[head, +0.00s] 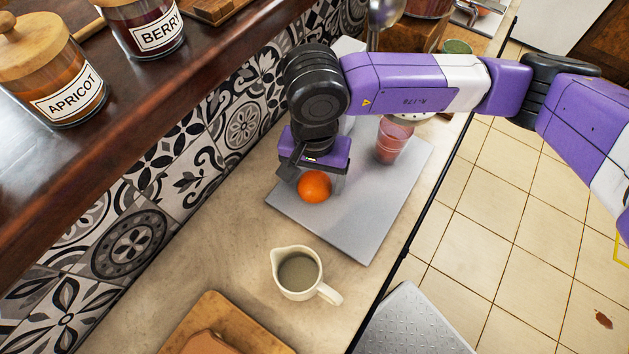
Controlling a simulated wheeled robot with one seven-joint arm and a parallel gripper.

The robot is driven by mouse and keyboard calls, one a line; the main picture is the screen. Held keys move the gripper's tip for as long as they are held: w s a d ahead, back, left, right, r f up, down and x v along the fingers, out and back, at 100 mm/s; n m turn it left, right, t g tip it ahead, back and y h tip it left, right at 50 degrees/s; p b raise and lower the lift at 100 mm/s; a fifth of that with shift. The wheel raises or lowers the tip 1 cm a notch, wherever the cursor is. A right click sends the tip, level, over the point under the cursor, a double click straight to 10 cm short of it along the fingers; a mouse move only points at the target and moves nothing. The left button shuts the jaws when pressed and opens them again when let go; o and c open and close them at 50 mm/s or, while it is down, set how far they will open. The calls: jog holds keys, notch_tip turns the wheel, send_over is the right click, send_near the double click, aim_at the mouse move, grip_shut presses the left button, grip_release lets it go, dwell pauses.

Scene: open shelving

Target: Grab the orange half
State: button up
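The orange half (314,187) shows as a round, bright orange shape near the left edge of a flat grey board (347,237) on the counter. Only its rounded peel side shows, so I cannot see a cut face. My gripper (313,178) is directly above and behind it, pointing down, with the purple gripper body just over the fruit. One dark finger shows at the left of the orange, and part of the other shows at its right. The fingers are apart, around or close beside the orange; I cannot tell whether they touch it.
A glass with pink drink (391,140) stands on the board, right of my gripper. A cream jug (298,273) and a wooden board (220,328) are nearer. A dark shelf (135,95) with apricot (52,72) and berry (146,27) jars is at the left.

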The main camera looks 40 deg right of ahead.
jog(key=c, duration=1.2)
jog(key=shift+o, duration=0.2)
jog(key=shift+r, duration=0.15)
